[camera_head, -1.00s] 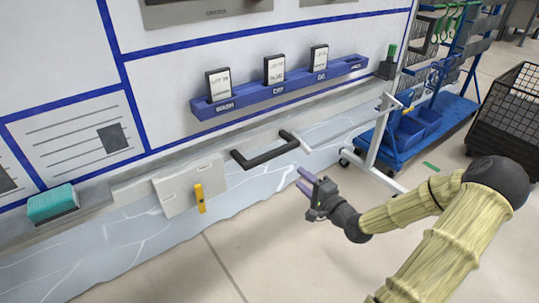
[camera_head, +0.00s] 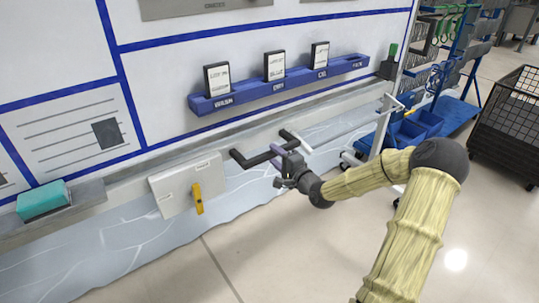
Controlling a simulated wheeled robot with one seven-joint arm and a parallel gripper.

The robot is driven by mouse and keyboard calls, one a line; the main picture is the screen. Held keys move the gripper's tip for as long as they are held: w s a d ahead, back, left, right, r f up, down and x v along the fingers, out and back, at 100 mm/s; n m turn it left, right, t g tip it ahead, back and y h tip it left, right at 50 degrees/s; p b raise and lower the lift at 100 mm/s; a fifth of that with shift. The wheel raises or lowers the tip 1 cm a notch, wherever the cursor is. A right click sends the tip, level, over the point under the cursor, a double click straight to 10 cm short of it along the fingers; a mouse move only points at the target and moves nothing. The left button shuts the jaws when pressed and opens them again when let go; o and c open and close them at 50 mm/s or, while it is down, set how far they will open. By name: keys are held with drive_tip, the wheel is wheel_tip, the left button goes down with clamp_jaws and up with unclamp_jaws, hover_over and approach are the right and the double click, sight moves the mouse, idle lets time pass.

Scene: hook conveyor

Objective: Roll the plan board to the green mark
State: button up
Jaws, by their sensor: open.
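The plan board (camera_head: 165,75) is a large white panel with blue lines that fills the left and middle of the view. A black bar handle (camera_head: 256,158) sticks out from its lower edge. My gripper (camera_head: 283,157) is open at the right end of this handle, with its purple fingers overlapping the bar in the picture. I cannot tell whether they touch the bar or are around it. The green floor mark is not visible now; my arm covers where it was seen earlier.
A blue rail (camera_head: 280,91) with several cards, a teal eraser (camera_head: 43,199) and a white box with a yellow latch (camera_head: 187,187) are on the board. A blue cart (camera_head: 425,122) and a black wire basket (camera_head: 510,120) stand at right. The front floor is clear.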

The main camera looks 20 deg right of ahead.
sight(269, 151)
drive_tip(key=shift+b+x, duration=0.35)
drive_tip(key=shift+x, duration=1.7)
